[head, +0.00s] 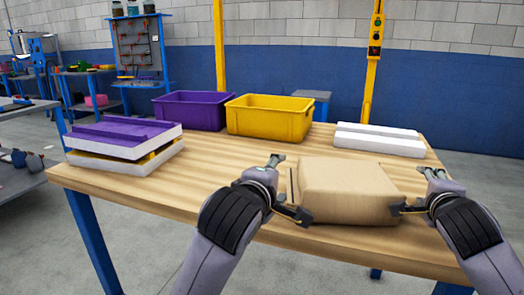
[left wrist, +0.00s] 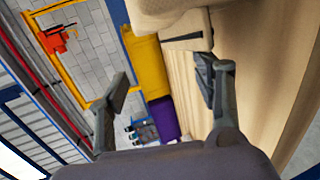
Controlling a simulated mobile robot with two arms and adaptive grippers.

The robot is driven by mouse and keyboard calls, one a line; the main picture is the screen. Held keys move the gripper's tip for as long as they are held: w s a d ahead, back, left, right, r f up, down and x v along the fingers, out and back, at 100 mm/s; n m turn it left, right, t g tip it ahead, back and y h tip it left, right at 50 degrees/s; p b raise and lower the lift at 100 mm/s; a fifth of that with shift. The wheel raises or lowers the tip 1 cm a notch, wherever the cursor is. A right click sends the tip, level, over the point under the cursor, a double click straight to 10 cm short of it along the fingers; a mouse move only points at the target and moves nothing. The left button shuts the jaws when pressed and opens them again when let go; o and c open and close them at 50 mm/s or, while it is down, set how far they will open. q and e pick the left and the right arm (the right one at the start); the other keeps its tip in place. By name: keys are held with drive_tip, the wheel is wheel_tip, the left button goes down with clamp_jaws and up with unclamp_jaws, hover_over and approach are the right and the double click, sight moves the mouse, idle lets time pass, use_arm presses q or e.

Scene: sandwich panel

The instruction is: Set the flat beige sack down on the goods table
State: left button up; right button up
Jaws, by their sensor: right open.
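The flat beige sack (head: 347,188) lies on the wooden goods table (head: 225,165), near its front edge and right of the middle. My left gripper (head: 287,188) is at the sack's left side with its fingers spread apart. In the left wrist view the left gripper (left wrist: 165,92) has nothing between its fingertips, and the sack (left wrist: 175,22) shows at the top, just beyond them. My right gripper (head: 417,190) is open at the sack's right side. One fingertip of each gripper is close to the sack; I cannot tell whether they touch it. The sack's underside is hidden.
A purple bin (head: 190,110) and a yellow bin (head: 270,117) stand at the table's back. White panels (head: 378,139) lie at the back right. A purple and white stack (head: 125,146) lies at the left end. The table is bare between that stack and my left gripper.

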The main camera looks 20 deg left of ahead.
drive_tip(key=shift+o, duration=0.2)
drive_tip(key=v, duration=1.2)
drive_tip(key=shift+f, duration=0.1)
use_arm(q)
drive_tip(key=shift+s+a+r+p, duration=0.15)
drive_tip(key=shift+s+a+p, duration=0.35)
drive_tip(key=shift+a, duration=0.35)
use_arm(e)
drive_tip(key=shift+r, duration=0.5)
use_arm(q)
drive_tip(key=shift+s+a+p, duration=0.35)
drive_tip(key=shift+s+a, duration=0.1)
drive_tip(key=shift+a, duration=0.45)
drive_tip(key=shift+s+a+p, duration=0.35)
drive_tip(key=shift+s+a, duration=0.1)
drive_tip(key=shift+a, duration=0.4)
use_arm(e)
drive_tip(key=shift+r, duration=0.7)
use_arm(q)
drive_tip(key=shift+f, duration=0.2)
